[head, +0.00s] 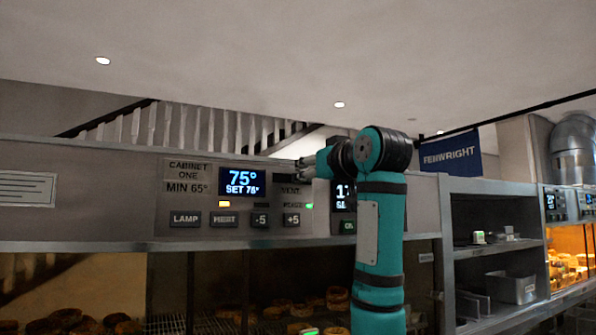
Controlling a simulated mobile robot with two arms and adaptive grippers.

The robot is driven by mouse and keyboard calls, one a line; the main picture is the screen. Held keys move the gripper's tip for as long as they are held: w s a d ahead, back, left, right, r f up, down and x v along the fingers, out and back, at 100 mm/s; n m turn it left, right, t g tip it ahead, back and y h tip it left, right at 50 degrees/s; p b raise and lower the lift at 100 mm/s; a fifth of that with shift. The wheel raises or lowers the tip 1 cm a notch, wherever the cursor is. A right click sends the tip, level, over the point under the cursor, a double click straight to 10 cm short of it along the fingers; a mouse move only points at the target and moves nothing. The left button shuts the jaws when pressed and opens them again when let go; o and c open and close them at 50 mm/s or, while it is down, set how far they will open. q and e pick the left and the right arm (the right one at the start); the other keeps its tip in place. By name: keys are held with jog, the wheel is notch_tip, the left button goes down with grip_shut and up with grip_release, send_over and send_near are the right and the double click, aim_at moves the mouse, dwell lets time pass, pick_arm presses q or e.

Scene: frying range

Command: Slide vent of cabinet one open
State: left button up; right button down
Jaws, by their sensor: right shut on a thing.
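Cabinet one's control panel (180,232) spans the left and middle of the head view, with a label reading CABINET ONE, MIN 65°. Its blue display (244,181) reads 75°, SET 75°. The VENT label (290,191) is right of the display, with a small lit green lamp (309,206) below it. My right gripper (303,168) is at the panel just above the VENT label, shut on the vent's slider, which its fingers mostly hide. How far the vent stands open cannot be told. My left gripper is out of view.
LAMP, HEAT, -5 and +5 buttons (291,220) sit below the display. My right arm covers part of a second display (343,197). Browned food pieces (280,308) lie inside the cabinet below. Open shelves (497,250) with a metal pan (511,288) stand right.

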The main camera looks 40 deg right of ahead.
jog(key=shift+s, duration=0.1)
jog(key=c, duration=1.5)
grip_release()
jog(key=shift+d, duration=0.1)
jog(key=shift+o, duration=1.3)
jog(key=shift+d, duration=0.2)
jog(key=v, duration=1.2)
